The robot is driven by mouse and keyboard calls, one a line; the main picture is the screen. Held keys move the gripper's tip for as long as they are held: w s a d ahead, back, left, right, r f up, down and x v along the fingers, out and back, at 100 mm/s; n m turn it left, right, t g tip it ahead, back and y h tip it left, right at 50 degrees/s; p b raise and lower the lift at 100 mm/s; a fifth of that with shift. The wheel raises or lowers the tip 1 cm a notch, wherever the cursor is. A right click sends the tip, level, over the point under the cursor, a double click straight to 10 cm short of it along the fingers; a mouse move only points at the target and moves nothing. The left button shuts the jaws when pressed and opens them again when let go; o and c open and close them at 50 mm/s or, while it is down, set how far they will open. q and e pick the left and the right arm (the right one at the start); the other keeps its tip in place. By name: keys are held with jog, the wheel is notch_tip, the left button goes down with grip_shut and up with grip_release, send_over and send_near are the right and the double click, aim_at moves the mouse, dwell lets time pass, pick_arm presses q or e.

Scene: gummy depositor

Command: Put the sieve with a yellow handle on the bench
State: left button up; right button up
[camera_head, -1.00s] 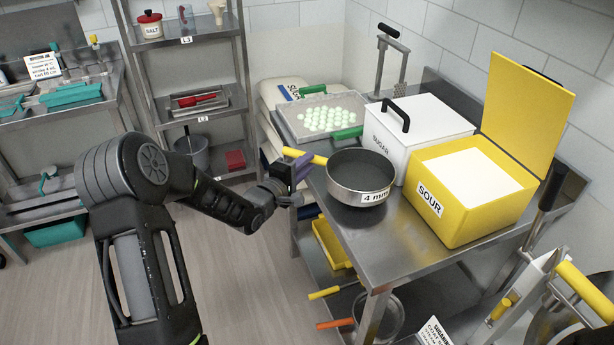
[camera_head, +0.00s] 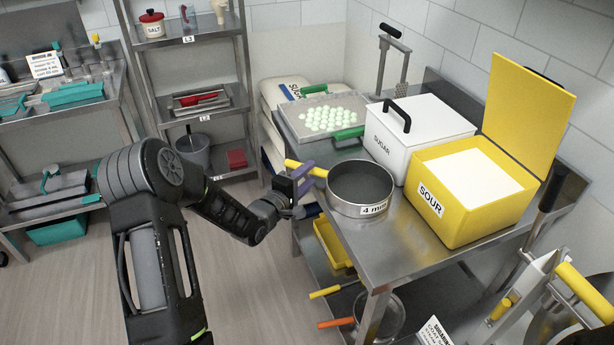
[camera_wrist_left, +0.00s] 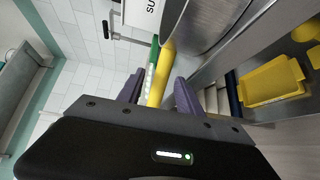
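The sieve (camera_head: 348,199), a round steel pan labelled "4 mm" with a yellow handle (camera_head: 306,167), sits upright at the left front part of the steel bench (camera_head: 395,245). Its handle points left, past the bench edge. My left gripper (camera_head: 301,182), with purple fingers, is at the handle. In the left wrist view the handle (camera_wrist_left: 158,82) lies between the fingers (camera_wrist_left: 157,92), with a gap visible on each side, so the gripper looks open around it. The sieve's rim (camera_wrist_left: 200,25) is partly cut off there. My right gripper is not in view.
Right of the sieve stand the white SUGAR box (camera_head: 405,150) and the open yellow SOUR box (camera_head: 465,215). A yellow tray (camera_head: 333,250) is on the shelf below.

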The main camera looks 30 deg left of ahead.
pick_arm(q)
jog(key=shift+s, duration=0.1)
jog(key=s+a+r+b, duration=0.1)
jog(key=s+b, duration=0.1)
jog(key=s, duration=0.9)
jog(key=shift+s+r, duration=0.2)
jog(key=shift+s, duration=0.15)
dwell(0.4)
jog(key=s+d+f+m+g+h, duration=0.1)
jog(key=s+d+f+m+g, duration=0.25)
jog(key=d+f, duration=0.6)
jog(key=s+d+f+m+g+h, duration=0.15)
jog(key=d+f+m+g, duration=0.25)
jog(key=d+f, duration=0.55)
jog(key=s+d+f+m+g, duration=0.2)
jog(key=s+d+f, duration=0.1)
jog(key=s, duration=0.4)
jog(key=s+d+f+m+g, duration=0.3)
jog(key=s+f, duration=0.1)
jog(key=s, duration=0.2)
jog(key=s+d+f+m+g, duration=0.3)
jog(key=s+d, duration=0.1)
jog(key=s, duration=0.3)
jog(key=shift+s+f, duration=0.3)
jog(key=shift+f, duration=0.05)
